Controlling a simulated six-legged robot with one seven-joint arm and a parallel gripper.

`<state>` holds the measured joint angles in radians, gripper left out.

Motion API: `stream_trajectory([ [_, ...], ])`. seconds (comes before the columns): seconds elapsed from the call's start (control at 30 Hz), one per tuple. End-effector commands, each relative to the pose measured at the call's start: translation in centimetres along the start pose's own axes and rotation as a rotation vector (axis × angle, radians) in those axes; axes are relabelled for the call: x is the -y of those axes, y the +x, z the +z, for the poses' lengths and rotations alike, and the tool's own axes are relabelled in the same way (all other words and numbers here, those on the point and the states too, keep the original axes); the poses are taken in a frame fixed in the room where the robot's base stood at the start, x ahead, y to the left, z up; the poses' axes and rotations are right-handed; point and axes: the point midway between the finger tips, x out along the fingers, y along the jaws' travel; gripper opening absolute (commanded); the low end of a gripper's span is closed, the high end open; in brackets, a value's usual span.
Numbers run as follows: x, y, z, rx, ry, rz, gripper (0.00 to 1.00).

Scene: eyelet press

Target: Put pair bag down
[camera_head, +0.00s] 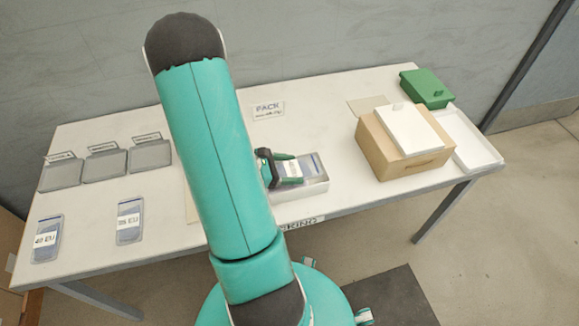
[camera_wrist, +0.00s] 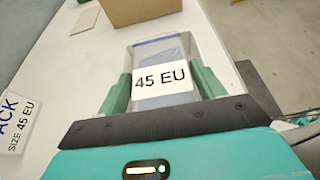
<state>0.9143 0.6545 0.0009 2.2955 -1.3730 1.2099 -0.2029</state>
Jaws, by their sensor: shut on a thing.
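A clear pair bag with a white "45 EU" label (camera_wrist: 160,77) is between the two green fingers of my gripper (camera_wrist: 163,90) in the wrist view. In the head view, my gripper (camera_head: 288,169) is shut on this bag (camera_head: 312,165) at the middle of the table, over a shallow pale open box (camera_head: 302,191). The box walls (camera_wrist: 213,50) show around the bag in the wrist view. I cannot tell whether the bag touches the box floor. My arm hides part of the table to the left of the box.
Two labelled bags (camera_head: 129,220) (camera_head: 46,239) lie at the table's left front. Several grey trays (camera_head: 105,165) stand behind them. A "PACK SIZE 45 EU" sign (camera_wrist: 14,125) lies behind the box. A cardboard box (camera_head: 393,155), white lid (camera_head: 413,129), white tray (camera_head: 468,140) and green case (camera_head: 427,89) are right.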

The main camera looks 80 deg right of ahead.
Motion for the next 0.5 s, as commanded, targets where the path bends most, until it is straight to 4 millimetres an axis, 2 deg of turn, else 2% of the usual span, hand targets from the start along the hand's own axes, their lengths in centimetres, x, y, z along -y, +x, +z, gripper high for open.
stream_trajectory([
  [0.07, -0.04, -0.04, 0.00, 0.000, 0.001, 0.000, 0.38],
  [0.1, -0.05, -0.09, -0.03, 0.000, 0.000, 0.000, 0.76],
  [0.17, -0.05, -0.10, -0.03, 0.000, 0.001, 0.000, 0.87],
  [0.5, -0.05, -0.14, 0.11, -0.001, 0.001, 0.001, 0.90],
])
